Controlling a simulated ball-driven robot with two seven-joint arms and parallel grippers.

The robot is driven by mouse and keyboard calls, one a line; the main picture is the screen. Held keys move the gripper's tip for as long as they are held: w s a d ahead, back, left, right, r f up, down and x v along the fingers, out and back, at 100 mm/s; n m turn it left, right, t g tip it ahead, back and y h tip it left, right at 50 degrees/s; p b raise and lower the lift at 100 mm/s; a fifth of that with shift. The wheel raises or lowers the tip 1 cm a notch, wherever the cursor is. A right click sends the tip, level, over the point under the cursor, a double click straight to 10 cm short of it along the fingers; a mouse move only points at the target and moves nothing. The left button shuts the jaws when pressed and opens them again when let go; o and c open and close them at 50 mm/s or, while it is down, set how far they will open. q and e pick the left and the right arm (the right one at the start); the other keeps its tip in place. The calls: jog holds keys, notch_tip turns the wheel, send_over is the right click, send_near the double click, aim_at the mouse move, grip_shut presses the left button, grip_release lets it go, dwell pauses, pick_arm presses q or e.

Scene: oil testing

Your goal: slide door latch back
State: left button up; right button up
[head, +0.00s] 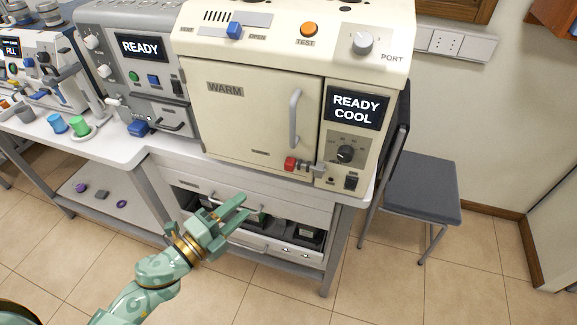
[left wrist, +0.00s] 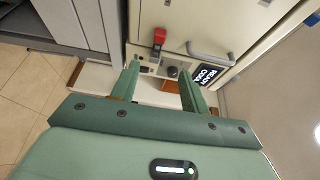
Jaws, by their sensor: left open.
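The cream oven-like machine has a wide door (head: 250,115) that looks shut, with a grey vertical handle (head: 295,118). The door latch has a red knob (head: 290,164) on a metal slide at the door's lower right corner, beside the control panel. The red knob also shows in the left wrist view (left wrist: 159,37), beyond the fingertips. My left gripper (head: 241,209) is open and empty, below and to the left of the latch, in front of the drawers and apart from the door. In the left wrist view its fingers (left wrist: 158,76) are spread. My right gripper is not in view.
The machine stands on a bench with drawers (head: 290,200) and an open lower shelf. The panel display (head: 356,107) reads READY COOL, above a black dial (head: 346,153). A grey chair (head: 420,188) stands right of the bench. Another machine (head: 140,65) stands to the left.

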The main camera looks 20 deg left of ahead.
aim_at(287, 168)
pick_arm(q)
jog(key=p+x, duration=0.1)
jog(key=x, duration=1.4)
jog(key=shift+w+a+f, duration=0.1)
jog(key=shift+a, duration=0.05)
